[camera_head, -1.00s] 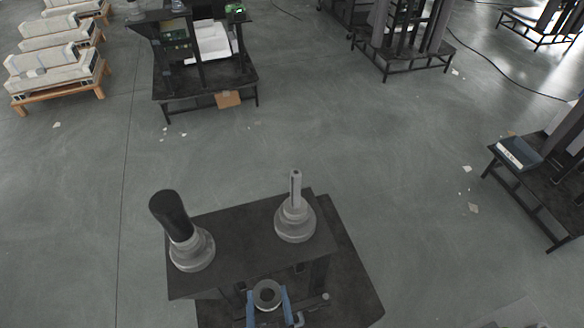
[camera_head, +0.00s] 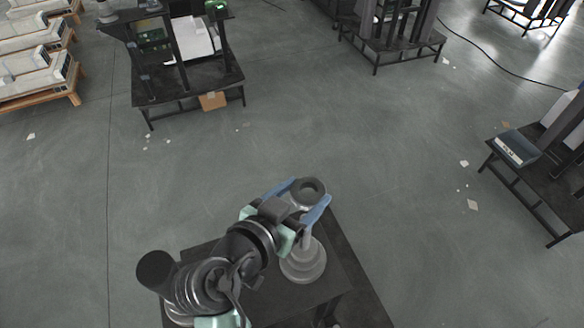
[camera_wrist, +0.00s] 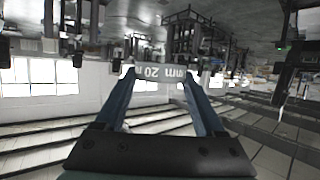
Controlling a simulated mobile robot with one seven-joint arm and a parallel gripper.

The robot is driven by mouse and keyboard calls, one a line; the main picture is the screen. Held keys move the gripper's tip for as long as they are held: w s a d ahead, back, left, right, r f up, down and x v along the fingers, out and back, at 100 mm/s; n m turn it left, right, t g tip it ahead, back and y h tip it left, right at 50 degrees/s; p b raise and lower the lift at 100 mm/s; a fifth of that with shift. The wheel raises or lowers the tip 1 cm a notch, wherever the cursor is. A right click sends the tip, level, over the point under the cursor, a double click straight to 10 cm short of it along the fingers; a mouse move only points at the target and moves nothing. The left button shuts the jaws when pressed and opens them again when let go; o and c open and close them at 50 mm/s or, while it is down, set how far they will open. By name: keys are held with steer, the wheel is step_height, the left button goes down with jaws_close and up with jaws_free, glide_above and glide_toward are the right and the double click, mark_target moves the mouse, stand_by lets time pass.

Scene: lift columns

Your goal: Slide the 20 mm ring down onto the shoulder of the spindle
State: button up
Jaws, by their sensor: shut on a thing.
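My gripper (camera_head: 309,193) is shut on a grey ring (camera_head: 306,202), with its blue fingers on either side. The ring also shows in the wrist view (camera_wrist: 160,72), with "20 mm" upside down on its wall. The spindle (camera_head: 303,263) stands upright on the dark table, with a stepped round grey base and a thin post. In the head view the ring overlaps the top of the post and hides it. The lower post and stepped base show below the ring. I cannot tell whether the post is inside the ring's hole or how high the ring is.
A dark cylinder (camera_head: 155,268) on a grey base stands at the table's left, partly behind my arm. The table (camera_head: 338,262) is bare right of the spindle. Other stands (camera_head: 190,85) are well away across open floor. A cable lies at the upper right.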

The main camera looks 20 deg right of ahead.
steer(key=shift+s, duration=0.25)
steer(key=shift+f+b, duration=0.35)
steer(key=shift+b, duration=0.05)
steer(key=b, duration=0.4)
glide_above(301, 246)
steer(key=shift+f, duration=2.45)
steer(key=shift+s+a, duration=0.15)
steer(key=shift+r, duration=0.15)
steer(key=shift+f, duration=3.85)
steer(key=shift+f+b, duration=3.4)
steer(key=shift+b, duration=0.25)
